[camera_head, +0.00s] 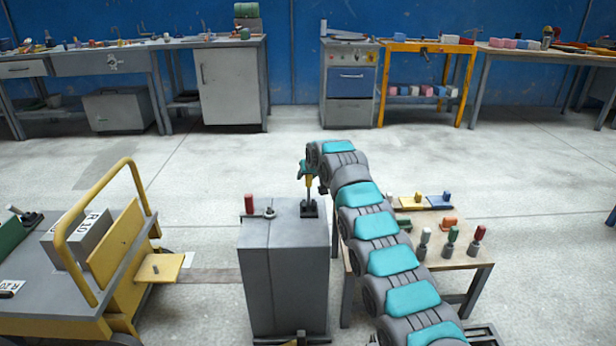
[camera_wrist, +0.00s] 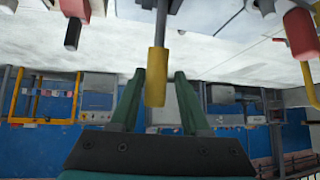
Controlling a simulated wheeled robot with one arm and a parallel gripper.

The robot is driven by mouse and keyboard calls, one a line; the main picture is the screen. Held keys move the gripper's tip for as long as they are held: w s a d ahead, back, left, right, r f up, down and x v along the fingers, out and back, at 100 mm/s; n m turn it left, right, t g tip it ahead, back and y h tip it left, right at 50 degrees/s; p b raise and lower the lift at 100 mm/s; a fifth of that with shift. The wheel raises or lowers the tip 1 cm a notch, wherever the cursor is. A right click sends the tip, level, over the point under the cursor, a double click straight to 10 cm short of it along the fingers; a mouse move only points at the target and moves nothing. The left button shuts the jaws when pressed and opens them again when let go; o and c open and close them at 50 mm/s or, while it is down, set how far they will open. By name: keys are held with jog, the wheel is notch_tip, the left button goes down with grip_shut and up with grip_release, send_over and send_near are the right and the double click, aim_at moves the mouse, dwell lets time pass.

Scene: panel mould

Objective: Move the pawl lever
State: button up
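A grey block-shaped cabinet (camera_head: 284,260) stands in the middle of the head view. A dark upright lever with a yellow grip (camera_head: 309,187) rises from its top right corner. In the wrist view the yellow grip (camera_wrist: 156,80) points down from a dark rod. My gripper (camera_head: 307,171) is at the top of this lever. Its green fingers (camera_wrist: 160,74) are apart, with the grip between them; a gap shows on the right side, and contact on the left cannot be told. A red-handled lever (camera_head: 249,205) stands at the cabinet's top left. I cannot tell which lever is the pawl.
A yellow cart (camera_head: 140,250) with a rail stands left of the cabinet. A small table (camera_head: 455,262) with coloured-handled pieces stands right, beyond my arm. Workbenches (camera_head: 110,62) line the blue back wall. The floor between is clear.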

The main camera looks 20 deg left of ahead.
jog(key=shift+o, duration=0.7)
jog(key=shift+f, duration=0.1)
jog(key=shift+d, duration=0.1)
jog(key=shift+d, duration=0.1)
jog(key=shift+s+d+r+b, duration=0.3)
jog(key=shift+d+r+b, duration=0.2)
jog(key=shift+b, duration=0.2)
jog(key=b+v, duration=0.1)
jog(key=v, duration=0.5)
jog(key=shift+s+a+b, duration=0.15)
jog(key=shift+a+b, duration=0.05)
jog(key=shift+b, duration=0.2)
jog(key=shift+r, duration=0.1)
